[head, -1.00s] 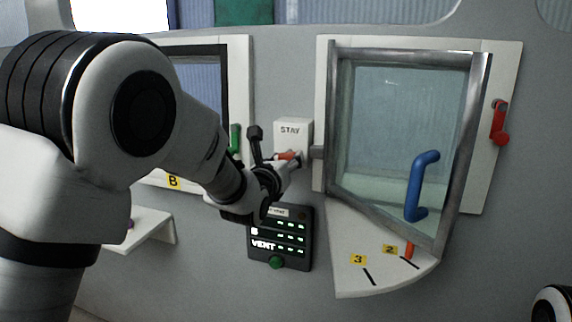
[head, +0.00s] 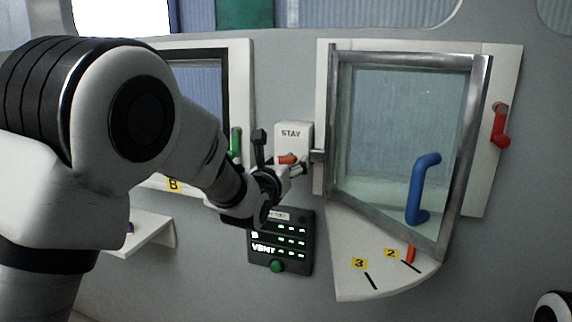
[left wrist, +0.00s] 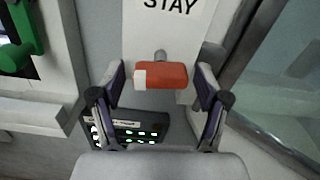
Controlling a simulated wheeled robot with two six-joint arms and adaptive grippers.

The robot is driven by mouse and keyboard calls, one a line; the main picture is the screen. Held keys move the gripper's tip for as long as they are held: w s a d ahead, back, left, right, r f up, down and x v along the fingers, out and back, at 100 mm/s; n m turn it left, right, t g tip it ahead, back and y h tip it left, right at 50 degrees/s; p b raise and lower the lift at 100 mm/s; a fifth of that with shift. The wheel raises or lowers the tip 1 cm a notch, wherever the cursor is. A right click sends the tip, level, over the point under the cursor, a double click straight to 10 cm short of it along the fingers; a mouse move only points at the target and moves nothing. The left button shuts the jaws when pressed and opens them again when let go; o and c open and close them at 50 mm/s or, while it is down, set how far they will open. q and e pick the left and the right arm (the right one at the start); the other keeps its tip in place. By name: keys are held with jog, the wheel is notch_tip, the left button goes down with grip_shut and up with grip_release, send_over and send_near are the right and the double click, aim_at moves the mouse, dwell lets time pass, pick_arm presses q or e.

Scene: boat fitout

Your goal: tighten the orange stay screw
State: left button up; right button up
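The orange stay screw (head: 287,159) sits on the white STAY block (head: 292,133) between the two windows. In the left wrist view the screw (left wrist: 161,75) is a wide orange head with a pale left end, on a short grey shank below the STAY lettering. My left gripper (head: 279,156) is at the screw. In the left wrist view its fingers (left wrist: 161,84) stand open on either side of the head, with a small gap showing at each side. My right gripper is not in view.
The hinged window (head: 405,140) with a blue handle (head: 420,187) stands right of the block, above a quarter-round shelf (head: 350,275) marked 2 and 3. A dark VENT panel (head: 303,262) is below. A green lever (head: 235,140) is left, a red lever (head: 500,125) right.

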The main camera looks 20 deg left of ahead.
pick_arm(q)
jog(key=s, duration=1.2)
jog(key=shift+a, duration=0.2)
